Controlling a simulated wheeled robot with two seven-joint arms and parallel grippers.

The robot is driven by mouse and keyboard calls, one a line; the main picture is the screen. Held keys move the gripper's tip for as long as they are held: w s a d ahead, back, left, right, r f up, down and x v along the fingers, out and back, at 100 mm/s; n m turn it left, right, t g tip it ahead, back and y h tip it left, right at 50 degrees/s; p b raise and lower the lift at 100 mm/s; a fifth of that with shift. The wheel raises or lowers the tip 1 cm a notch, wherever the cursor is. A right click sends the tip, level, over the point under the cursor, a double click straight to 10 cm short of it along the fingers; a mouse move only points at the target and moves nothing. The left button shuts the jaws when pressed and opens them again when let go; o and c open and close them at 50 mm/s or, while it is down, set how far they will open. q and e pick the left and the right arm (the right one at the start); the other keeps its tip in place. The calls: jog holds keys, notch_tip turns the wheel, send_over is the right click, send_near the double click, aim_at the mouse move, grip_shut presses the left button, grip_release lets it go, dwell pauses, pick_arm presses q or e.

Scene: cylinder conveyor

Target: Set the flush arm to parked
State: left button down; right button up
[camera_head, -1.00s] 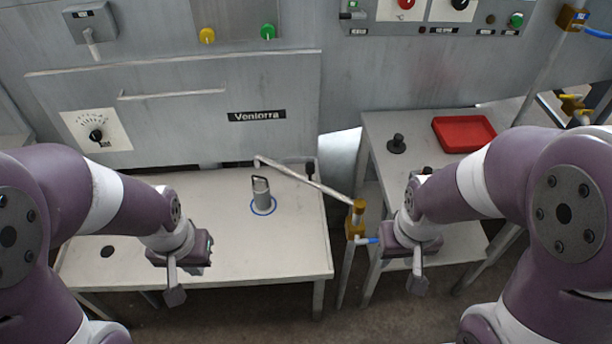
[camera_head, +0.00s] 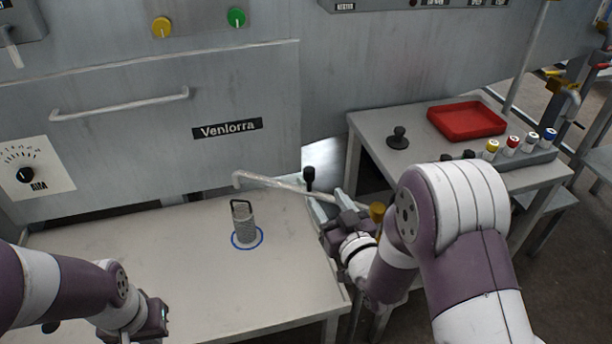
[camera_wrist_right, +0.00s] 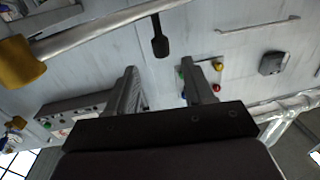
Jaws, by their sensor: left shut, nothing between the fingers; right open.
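The flush arm (camera_head: 275,183) is a thin pale pipe with a bent free end. It reaches from a brass pivot (camera_head: 377,211) at the right over the back of the pale table. A black knob (camera_head: 309,176) stands up from it. My right gripper (camera_head: 325,195) is open beside the pipe, close to the knob. In the right wrist view the knob (camera_wrist_right: 160,44) lies ahead of the gap between the open fingers (camera_wrist_right: 163,78), with nothing gripped. My left gripper (camera_head: 152,322) is shut and empty at the lower left, its fingertips cut off by the frame edge.
A mesh cylinder with a handle (camera_head: 244,222) stands in a blue ring on the table (camera_head: 200,285). A grey cabinet with a bar handle (camera_head: 120,104) rises behind. At right, a side table (camera_head: 375,125) holds a red tray (camera_head: 466,120) and a rack of capped vials (camera_head: 512,145).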

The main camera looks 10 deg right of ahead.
aim_at(312, 179)
jog(key=w, duration=0.3)
jog(key=w+a, duration=0.1)
jog(key=w, duration=0.5)
jog(key=shift+w+a+b, duration=0.35)
jog(key=shift+w+b, duration=0.05)
jog(key=shift+f, duration=0.1)
grip_shut()
